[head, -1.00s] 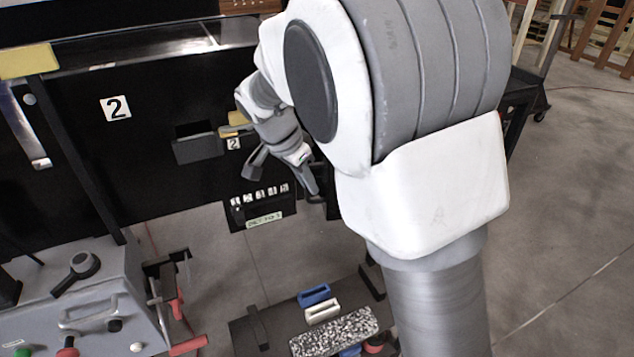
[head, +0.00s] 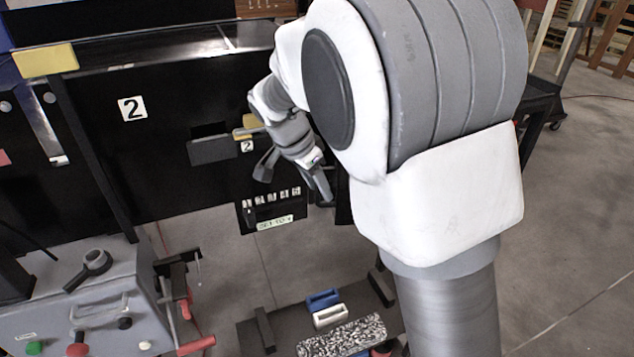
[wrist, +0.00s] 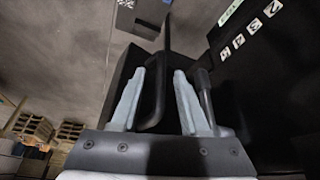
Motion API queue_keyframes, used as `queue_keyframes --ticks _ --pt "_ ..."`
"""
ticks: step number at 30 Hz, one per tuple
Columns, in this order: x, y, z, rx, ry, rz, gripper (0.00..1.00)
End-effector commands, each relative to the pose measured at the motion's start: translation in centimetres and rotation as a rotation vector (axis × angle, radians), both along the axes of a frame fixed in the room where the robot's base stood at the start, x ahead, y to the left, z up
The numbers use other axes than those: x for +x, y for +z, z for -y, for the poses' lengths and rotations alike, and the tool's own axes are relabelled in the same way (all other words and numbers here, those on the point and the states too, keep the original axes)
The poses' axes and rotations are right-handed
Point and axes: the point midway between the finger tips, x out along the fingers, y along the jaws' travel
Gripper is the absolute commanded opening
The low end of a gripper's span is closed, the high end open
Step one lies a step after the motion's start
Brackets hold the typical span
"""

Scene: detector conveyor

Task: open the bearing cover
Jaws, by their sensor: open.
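My gripper (head: 318,180) is low beside the black conveyor side panel, just right of the numbered strip. In the wrist view its two pale fingers (wrist: 160,76) are apart. A black part with an upright bar or handle (wrist: 158,98), which I take to be the bearing cover, shows between and beyond the fingers. Part of the handle lies between the fingers; I cannot tell whether they touch it. In the head view my arm and gripper hide most of this part.
A black strip with several number labels (head: 272,214) hangs left of the gripper. A dark grey box (head: 212,150) juts from the panel. A grey control box (head: 75,300) stands lower left. A low dark bench (head: 262,330) holds blue, white and speckled blocks. Open floor lies right.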

Motion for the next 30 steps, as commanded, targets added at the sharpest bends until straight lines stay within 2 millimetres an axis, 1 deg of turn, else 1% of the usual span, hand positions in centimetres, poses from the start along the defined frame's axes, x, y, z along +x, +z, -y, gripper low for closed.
queue_keyframes --ticks 4,7,21,25,30 --pt "-0.1 0.7 -0.3 0.002 0.001 0.002 0.45" --pt "-0.4 2.1 -0.8 0.003 0.002 0.004 0.45" --pt "-2.9 12.4 -4.1 0.002 0.001 0.004 0.45" --pt "-3.5 14.5 -4.8 0.002 0.001 0.002 0.45" --pt "-3.9 15.8 -5.3 0.001 0.001 0.001 0.45"
